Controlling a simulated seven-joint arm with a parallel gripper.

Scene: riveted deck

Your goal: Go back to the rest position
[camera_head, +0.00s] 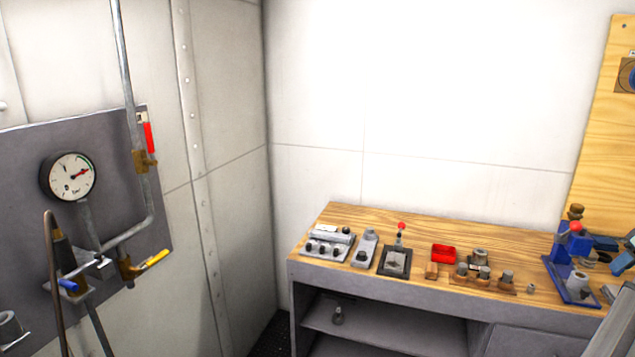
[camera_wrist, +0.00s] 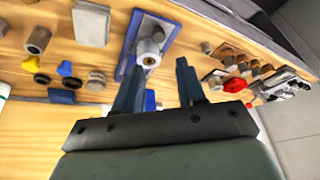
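My gripper (camera_wrist: 160,72) shows in the wrist view with its two dark blue-grey fingers spread apart. Nothing is held between them. Beyond the fingers, a blue-based device (camera_wrist: 158,32) with a round metal part stands on the wooden bench top (camera_wrist: 58,14). I cannot tell how far the fingers are from it.
The wooden workbench (camera_head: 335,222) carries a lever box (camera_head: 396,262), a red tray (camera_head: 443,254), and a blue press (camera_head: 560,275) at right. A grey panel (camera_head: 100,150) with a gauge (camera_head: 70,176), pipes and valves is at left. White wall above the bench is clear.

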